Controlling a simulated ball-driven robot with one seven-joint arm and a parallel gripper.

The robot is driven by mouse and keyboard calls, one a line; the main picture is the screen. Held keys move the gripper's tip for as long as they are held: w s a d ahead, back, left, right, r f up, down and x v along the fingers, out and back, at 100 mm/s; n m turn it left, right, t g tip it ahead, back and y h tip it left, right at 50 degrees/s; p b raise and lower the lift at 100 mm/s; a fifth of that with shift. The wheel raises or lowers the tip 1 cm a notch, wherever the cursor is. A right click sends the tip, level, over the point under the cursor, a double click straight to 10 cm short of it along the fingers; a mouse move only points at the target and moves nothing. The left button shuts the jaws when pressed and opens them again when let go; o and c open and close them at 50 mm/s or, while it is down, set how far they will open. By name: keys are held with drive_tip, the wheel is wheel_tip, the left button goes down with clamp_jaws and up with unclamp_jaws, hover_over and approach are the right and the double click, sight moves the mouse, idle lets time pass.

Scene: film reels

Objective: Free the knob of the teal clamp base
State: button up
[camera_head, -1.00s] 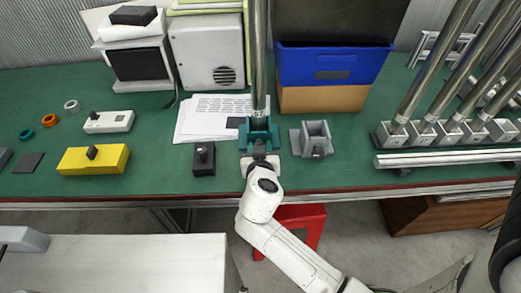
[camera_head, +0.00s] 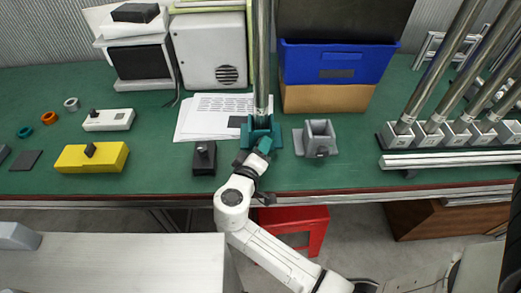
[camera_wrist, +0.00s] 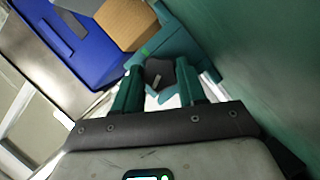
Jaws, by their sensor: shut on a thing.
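The teal clamp base (camera_head: 274,133) stands near the table's front edge with a tall metal pole (camera_head: 261,60) rising from it. In the wrist view the teal base (camera_wrist: 178,42) fills the upper middle. Its dark grey knob (camera_wrist: 159,72) shows between the two teal fingers. My gripper (camera_head: 262,150) is at the front of the base, and it also shows in the wrist view (camera_wrist: 160,82). The fingers are shut on the knob, one on each side. In the head view the gripper hides the knob.
A grey clamp base (camera_head: 318,139) stands empty close on the right. A black block with a knob (camera_head: 204,160) stands on the left. Behind are paper sheets (camera_head: 213,112) and a blue bin (camera_head: 337,63). Several poles in grey bases (camera_head: 432,133) stand at the right.

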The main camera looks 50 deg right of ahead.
drive_tip(key=n+h, duration=0.1)
drive_tip(key=n, duration=0.1)
drive_tip(key=n+h+b, duration=0.1)
drive_tip(key=n, duration=0.1)
drive_tip(key=shift+a+f, duration=0.1)
drive_tip(key=shift+f, duration=0.1)
drive_tip(key=shift+w, duration=0.1)
idle(0.3)
drive_tip(key=o, duration=1.1)
drive_tip(key=shift+c, duration=0.2)
